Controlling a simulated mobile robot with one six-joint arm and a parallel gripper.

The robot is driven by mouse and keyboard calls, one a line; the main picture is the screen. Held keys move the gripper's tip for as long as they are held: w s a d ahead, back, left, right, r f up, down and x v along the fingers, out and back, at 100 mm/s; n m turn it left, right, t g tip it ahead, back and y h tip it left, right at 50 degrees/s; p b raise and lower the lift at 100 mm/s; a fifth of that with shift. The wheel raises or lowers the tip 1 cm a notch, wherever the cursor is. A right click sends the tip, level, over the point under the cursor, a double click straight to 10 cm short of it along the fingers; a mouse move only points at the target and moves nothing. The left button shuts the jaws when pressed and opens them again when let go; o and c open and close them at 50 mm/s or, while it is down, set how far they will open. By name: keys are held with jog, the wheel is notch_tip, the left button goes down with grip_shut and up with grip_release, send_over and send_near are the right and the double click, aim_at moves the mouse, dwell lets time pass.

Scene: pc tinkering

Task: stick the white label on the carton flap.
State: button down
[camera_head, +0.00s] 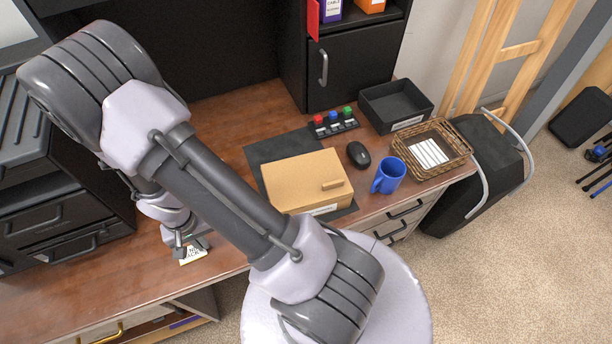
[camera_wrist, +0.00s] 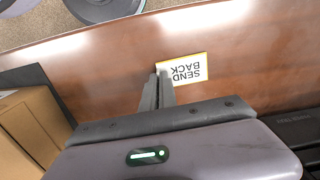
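The white label (camera_wrist: 185,71) has a yellow border and the words SEND BACK. It is at the front of the brown desk, apparently flat on the wood, and also shows in the head view (camera_head: 193,254). My gripper (camera_wrist: 160,73) points down at the label's left end in the wrist view, its two fingers close together. The fingertips cover that end, so I cannot tell whether any of the label is between them. In the head view my gripper (camera_head: 188,246) is over the label. The carton (camera_head: 305,180) sits closed on a dark mat, its flap on top, right of my gripper.
A blue mug (camera_head: 389,176), a black mouse (camera_head: 358,154), a button box (camera_head: 333,123), a black tray (camera_head: 396,104) and a wicker basket (camera_head: 432,150) stand around the carton's far and right sides. Black drawers (camera_head: 55,215) are at the left. The desk between label and carton is clear.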

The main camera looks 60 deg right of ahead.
jog(key=shift+s+d+r+p, duration=0.2)
jog(key=shift+r+p, duration=0.25)
jog(key=shift+r, duration=0.3)
jog(key=shift+s+d+r+p, duration=0.15)
jog(key=shift+r+p, duration=0.25)
jog(key=shift+r, duration=0.35)
jog(key=shift+w, duration=0.1)
notch_tip(320, 180, up, 5)
jog(key=p, duration=0.3)
dwell(0.4)
